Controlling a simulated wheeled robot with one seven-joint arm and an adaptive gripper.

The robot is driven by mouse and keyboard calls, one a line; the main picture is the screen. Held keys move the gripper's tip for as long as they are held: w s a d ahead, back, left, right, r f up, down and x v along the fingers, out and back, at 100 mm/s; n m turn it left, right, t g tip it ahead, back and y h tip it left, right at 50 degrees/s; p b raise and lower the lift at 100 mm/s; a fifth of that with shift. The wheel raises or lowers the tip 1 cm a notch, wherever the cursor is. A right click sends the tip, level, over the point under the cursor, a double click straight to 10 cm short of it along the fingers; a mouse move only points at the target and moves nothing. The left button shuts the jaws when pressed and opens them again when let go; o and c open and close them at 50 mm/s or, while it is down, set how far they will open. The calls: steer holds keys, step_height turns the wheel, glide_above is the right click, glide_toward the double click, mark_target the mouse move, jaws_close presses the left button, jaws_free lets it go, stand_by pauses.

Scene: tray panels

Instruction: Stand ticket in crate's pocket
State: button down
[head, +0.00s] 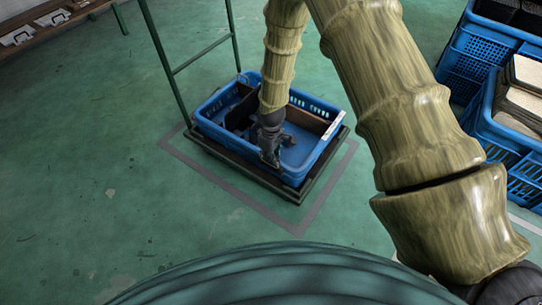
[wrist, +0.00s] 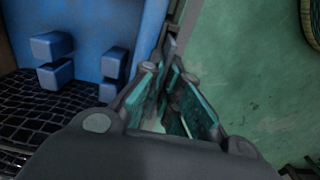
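The blue crate (head: 318,168) stands on a low dark trolley in the head view. My gripper (head: 270,162) is low at the crate's near wall; I cannot tell whether it is inside or in front. In the wrist view a blue crate surface (wrist: 95,22) lies left of my gripper (wrist: 172,75), with small blue blocks (wrist: 52,45) standing out from it. These may be the pocket, but I cannot be sure. The fingers with teal pads run close together toward their tips. I cannot make out a ticket between them, nor whether they are shut.
A green upright frame (head: 185,65) stands behind the trolley. White cards (head: 20,36) with dark marks lie on a shelf at top left. More blue crates (head: 480,55) are stacked at the right. The green floor (head: 90,160) left of the trolley is clear.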

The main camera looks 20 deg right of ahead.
steer(key=shift+f, duration=0.6)
steer(key=c, duration=1.6)
jaws_free()
steer(key=shift+o, duration=0.2)
steer(key=shift+r, duration=0.1)
step_height(320, 180, up, 12)
